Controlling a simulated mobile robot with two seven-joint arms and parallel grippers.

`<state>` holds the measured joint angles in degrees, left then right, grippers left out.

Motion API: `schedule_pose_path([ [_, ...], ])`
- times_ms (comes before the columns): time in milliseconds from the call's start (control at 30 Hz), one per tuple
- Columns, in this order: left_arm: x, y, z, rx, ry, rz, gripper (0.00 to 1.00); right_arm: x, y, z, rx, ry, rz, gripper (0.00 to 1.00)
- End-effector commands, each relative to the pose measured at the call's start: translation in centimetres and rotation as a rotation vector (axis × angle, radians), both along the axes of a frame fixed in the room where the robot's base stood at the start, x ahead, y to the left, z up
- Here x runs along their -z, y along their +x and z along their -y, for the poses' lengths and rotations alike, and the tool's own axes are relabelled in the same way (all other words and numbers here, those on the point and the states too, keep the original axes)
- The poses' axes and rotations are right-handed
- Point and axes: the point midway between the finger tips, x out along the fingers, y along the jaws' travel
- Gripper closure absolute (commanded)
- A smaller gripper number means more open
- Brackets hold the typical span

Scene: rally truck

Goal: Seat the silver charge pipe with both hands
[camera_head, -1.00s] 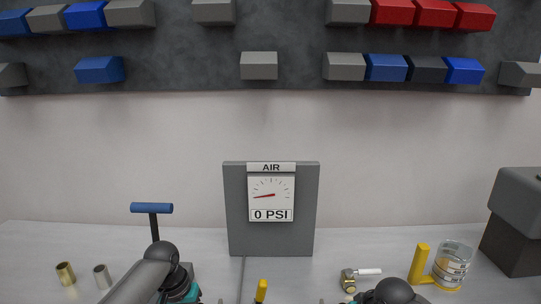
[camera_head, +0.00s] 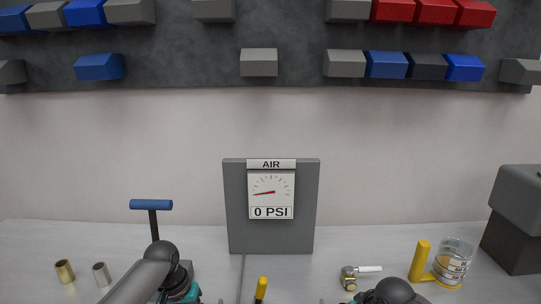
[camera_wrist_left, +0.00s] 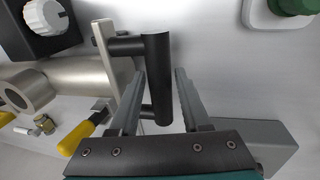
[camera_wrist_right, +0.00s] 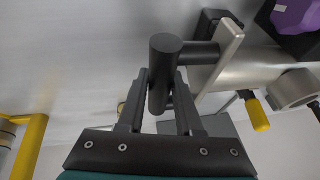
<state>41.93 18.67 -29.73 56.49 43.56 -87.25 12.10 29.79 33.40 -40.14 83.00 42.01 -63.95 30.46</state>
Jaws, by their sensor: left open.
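The silver charge pipe (camera_wrist_left: 85,75) shows in the left wrist view with a flat bracket and a dark bar handle (camera_wrist_left: 157,75). My left gripper (camera_wrist_left: 160,75) is open, its fingers on either side of that handle with a gap. In the right wrist view the pipe (camera_wrist_right: 232,75) carries another dark handle (camera_wrist_right: 163,75). My right gripper (camera_wrist_right: 161,85) has its fingers close on both sides of this handle; whether they press on it is unclear. The pipe and both gripper tips are below the head view. The pipe's seat cannot be made out.
An air gauge panel (camera_head: 234,215) reading 0 PSI stands at the back of the bench. A blue-handled tool (camera_head: 151,205) and two small sleeves (camera_head: 65,271) are at left. A yellow-handled clear cup (camera_head: 455,262), a brass fitting (camera_head: 349,279) and a grey box (camera_head: 515,220) are at right.

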Motion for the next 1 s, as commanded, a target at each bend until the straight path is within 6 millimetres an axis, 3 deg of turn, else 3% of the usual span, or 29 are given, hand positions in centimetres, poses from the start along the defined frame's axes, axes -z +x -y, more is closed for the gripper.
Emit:
schedule_pose_path([
  [100,0.0,0.0,0.0,0.0,0.0,-0.001,0.53,-0.1,0.1,0.0,0.0,0.001,0.002,0.53],
  [433,-0.2,0.0,-0.1,0.0,0.0,-0.001,0.53,-0.2,-0.1,0.0,0.0,0.0,0.0,0.53],
  [1000,-3.0,0.0,-0.6,0.0,0.0,-0.001,0.53,-2.7,-1.2,0.6,0.001,0.0,-0.001,0.53],
])
